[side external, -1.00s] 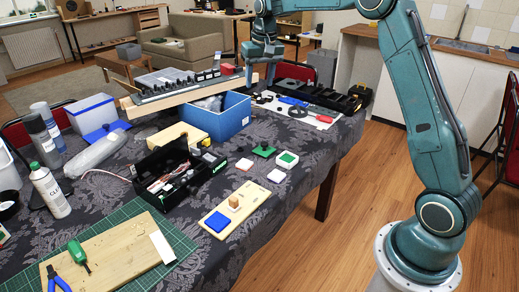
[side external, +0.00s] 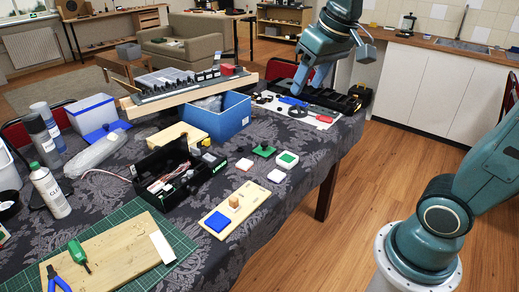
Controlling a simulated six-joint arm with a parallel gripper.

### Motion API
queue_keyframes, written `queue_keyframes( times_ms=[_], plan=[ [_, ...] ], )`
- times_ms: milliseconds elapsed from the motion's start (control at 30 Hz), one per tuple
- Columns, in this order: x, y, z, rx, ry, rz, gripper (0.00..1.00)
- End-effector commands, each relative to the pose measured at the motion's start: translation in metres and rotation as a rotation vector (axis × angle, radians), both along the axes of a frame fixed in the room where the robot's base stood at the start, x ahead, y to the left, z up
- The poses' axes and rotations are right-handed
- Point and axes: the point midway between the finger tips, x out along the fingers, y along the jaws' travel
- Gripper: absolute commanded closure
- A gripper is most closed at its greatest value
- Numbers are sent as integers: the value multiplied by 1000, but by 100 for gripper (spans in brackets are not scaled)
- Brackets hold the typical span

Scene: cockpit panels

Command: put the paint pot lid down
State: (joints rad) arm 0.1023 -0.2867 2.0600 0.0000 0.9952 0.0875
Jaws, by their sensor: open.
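My gripper (side external: 310,82) is at the far right part of the table, low over the black tray (side external: 345,100) and the white sheet (side external: 310,118). It is open, and I see nothing held in it. Its fingertips are small and partly lost against the dark tray. I cannot pick out the paint pot lid for sure. Small dark round things (side external: 297,112) lie on the white sheet near the gripper, too small to identify. A dark round pot (side external: 8,205) is cut off at the left edge.
A blue bin (side external: 218,122) stands left of the gripper, with a tilted grey rack (side external: 180,90) behind it. A black open box (side external: 172,178), small coloured blocks and a wooden board (side external: 110,258) on a green mat lie nearer.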

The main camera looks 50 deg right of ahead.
Motion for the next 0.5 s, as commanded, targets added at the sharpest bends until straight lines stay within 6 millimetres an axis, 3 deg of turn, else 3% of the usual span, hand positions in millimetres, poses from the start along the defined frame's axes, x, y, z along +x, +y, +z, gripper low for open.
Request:
queue_keyframes(
  times_ms=[300,500],
  plan=[
    [-78,22,-23,-25,-68,105,51],
    [-113,29,-43,-37,-102,157,51]
  ],
)
